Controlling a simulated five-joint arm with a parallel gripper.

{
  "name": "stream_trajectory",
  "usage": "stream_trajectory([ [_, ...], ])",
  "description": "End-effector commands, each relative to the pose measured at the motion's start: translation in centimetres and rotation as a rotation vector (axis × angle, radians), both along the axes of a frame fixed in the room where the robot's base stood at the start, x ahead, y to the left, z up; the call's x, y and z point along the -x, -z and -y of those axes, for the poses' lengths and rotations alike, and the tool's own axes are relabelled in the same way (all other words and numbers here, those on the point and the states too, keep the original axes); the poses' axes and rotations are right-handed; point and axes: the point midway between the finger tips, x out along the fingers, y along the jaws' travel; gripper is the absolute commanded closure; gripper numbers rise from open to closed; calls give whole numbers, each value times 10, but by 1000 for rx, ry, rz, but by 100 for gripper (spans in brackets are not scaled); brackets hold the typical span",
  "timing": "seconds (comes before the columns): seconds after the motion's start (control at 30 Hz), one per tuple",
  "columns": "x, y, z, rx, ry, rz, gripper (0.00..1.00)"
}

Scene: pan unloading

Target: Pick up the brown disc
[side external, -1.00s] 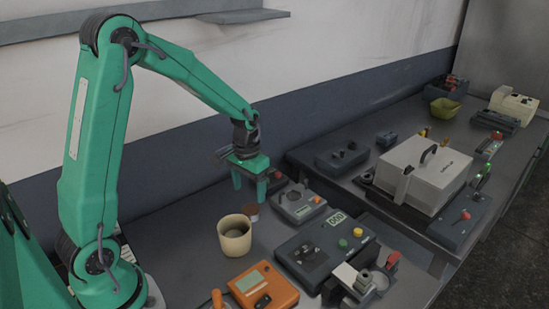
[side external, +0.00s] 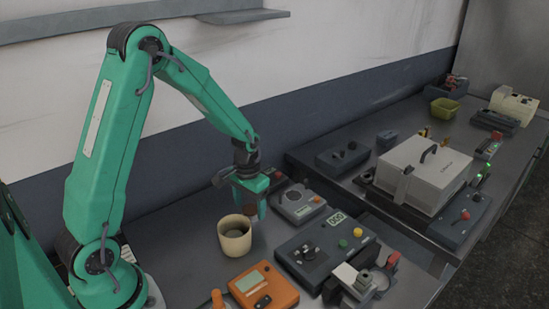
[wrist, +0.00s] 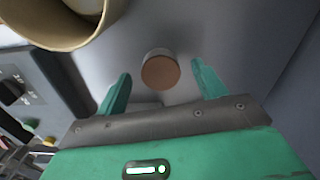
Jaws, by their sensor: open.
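The brown disc (wrist: 160,73) is round and flat-topped with a paler side. In the wrist view it lies on the grey bench between my two green fingers, with a gap on either side. My gripper (side external: 251,208) is open and points down over the disc, its fingers low near the bench. No contact with the disc shows. In the side external view the fingers hide most of the disc. I cannot tell exactly how high the fingertips are above the bench.
A beige cup (side external: 234,238) stands close beside my gripper; its rim (wrist: 108,22) shows in the wrist view. A grey device with a round dial (side external: 298,203) is to the right. An orange box (side external: 263,288) and a dark control box (side external: 318,252) are in front.

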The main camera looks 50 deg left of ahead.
Motion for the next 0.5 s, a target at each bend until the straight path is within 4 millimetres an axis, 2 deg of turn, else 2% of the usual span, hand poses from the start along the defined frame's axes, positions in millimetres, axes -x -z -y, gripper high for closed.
stream_trajectory([
  [0.2,0,18,0,0,0,0,30],
  [0.5,0,20,0,0,0,1,30],
])
